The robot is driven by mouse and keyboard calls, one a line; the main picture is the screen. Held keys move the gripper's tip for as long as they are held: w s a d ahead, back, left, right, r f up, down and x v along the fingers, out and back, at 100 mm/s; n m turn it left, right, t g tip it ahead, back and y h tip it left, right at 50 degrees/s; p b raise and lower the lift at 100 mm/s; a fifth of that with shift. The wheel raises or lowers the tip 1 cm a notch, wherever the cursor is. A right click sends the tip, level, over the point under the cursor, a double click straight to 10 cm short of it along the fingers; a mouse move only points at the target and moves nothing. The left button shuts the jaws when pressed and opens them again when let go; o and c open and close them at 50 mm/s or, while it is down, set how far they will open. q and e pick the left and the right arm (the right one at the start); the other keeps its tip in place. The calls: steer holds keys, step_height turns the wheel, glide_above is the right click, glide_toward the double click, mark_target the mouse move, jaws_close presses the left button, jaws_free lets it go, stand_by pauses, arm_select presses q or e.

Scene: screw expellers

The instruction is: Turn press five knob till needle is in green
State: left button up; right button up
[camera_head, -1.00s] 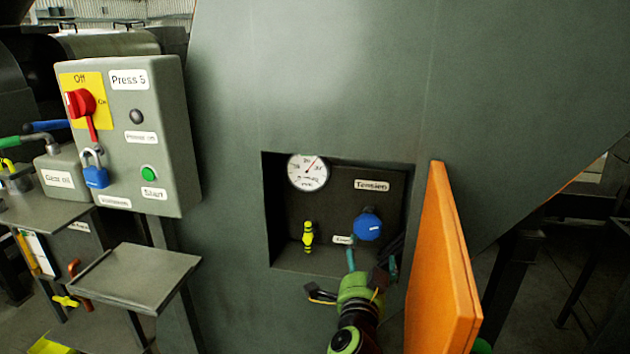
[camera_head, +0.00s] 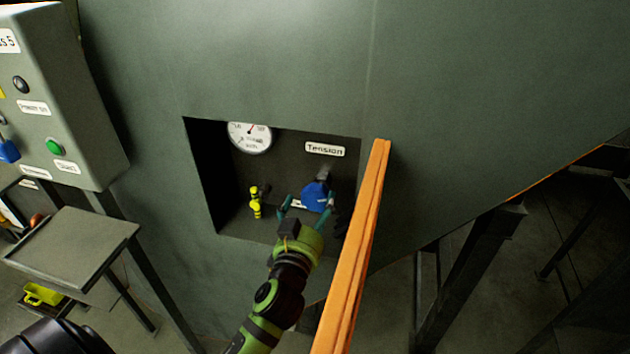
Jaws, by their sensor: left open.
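The blue tension knob (camera_head: 316,196) sits in the recess under a "Tension" label (camera_head: 325,149). The white round gauge (camera_head: 249,138) is at the recess's upper left, its top cut by the edge; its needle points up and slightly right, and I cannot make out a green zone. My left gripper (camera_head: 306,208) is open in front of the knob, its teal fingers to the left and right of the knob's lower part. I cannot tell whether they touch it. My right gripper is not in view.
An orange door (camera_head: 352,255) stands open close to the right of my left arm. A yellow valve handle (camera_head: 256,202) is left of the knob in the recess. The Press 5 control box (camera_head: 75,120) and a grey tray table (camera_head: 75,247) are at the left.

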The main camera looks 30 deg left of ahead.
mark_target(315, 203)
arm_select(q)
steer(key=x, duration=0.3)
steer(key=shift+w+a+r+p, duration=0.1)
steer(key=shift+w+a+p, duration=0.1)
steer(key=shift+w+p, duration=0.2)
steer(key=shift+x, duration=0.75)
steer(key=c, duration=1.1)
steer(key=shift+s, duration=0.1)
steer(key=shift+c, duration=0.3)
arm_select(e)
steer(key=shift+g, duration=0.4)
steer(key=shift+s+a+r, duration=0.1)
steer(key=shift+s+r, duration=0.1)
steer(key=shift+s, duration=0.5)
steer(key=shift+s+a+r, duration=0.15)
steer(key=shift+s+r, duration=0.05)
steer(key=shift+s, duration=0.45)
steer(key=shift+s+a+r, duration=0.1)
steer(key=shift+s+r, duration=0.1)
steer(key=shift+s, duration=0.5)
